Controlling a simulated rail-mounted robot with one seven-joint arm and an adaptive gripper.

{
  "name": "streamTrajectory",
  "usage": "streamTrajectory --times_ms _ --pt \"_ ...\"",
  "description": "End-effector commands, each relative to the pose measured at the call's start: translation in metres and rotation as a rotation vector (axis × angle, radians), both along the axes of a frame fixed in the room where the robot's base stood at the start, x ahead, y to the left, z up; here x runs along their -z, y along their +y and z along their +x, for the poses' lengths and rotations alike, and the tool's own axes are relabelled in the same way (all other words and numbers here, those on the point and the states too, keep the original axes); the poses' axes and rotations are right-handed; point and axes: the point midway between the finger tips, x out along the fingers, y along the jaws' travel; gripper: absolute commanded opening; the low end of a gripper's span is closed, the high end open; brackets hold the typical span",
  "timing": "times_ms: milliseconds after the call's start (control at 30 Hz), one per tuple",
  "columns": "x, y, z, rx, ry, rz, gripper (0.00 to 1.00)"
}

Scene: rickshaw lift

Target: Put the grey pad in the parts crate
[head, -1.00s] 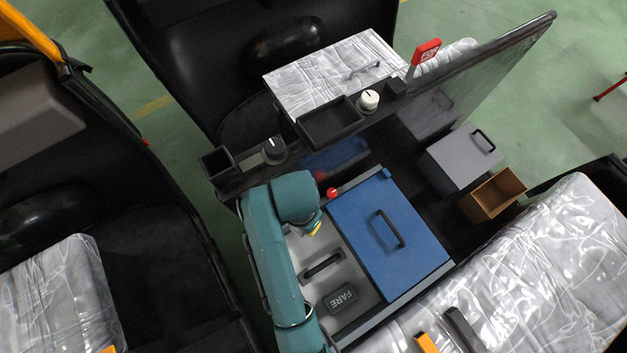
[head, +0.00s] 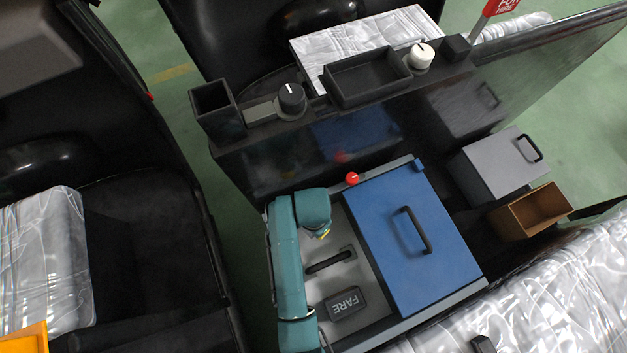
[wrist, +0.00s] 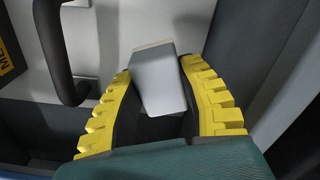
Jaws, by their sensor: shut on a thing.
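My gripper (wrist: 157,68) is shut on the grey pad (wrist: 160,88), a small pale grey block between its yellow ribbed fingers in the wrist view. In the head view only a bit of my gripper (head: 323,235) shows, beneath the teal arm, above the grey panel with a black handle; the pad is hidden there. An open brown box (head: 512,222), which may be the parts crate, stands at the right, beyond the blue lid. I cannot make out its contents.
A blue lid (head: 385,255) with a black handle lies between my gripper and the brown box. A grey lidded box (head: 500,170) stands beside the brown box. A black partition with a tray (head: 368,83) and knobs runs behind. A red knob (head: 352,178) sticks up nearby.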

Motion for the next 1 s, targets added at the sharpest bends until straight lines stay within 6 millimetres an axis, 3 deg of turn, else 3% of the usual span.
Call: streamTrajectory --times_ms 33,167,600,633,700,1000 --pt "0.017 0.0 -0.001 0.0 0.003 0.0 0.02" --pt "0.041 0.0 -0.001 0.0 0.003 0.0 0.02" --pt "0.046 0.0 0.0 0.0 0.001 0.0 0.02" --pt "0.045 0.0 0.0 0.0 0.001 0.0 0.46" --pt "0.045 0.0 0.0 0.0 0.001 0.0 0.59" --pt "0.044 0.0 0.0 0.0 0.0 0.0 0.62"
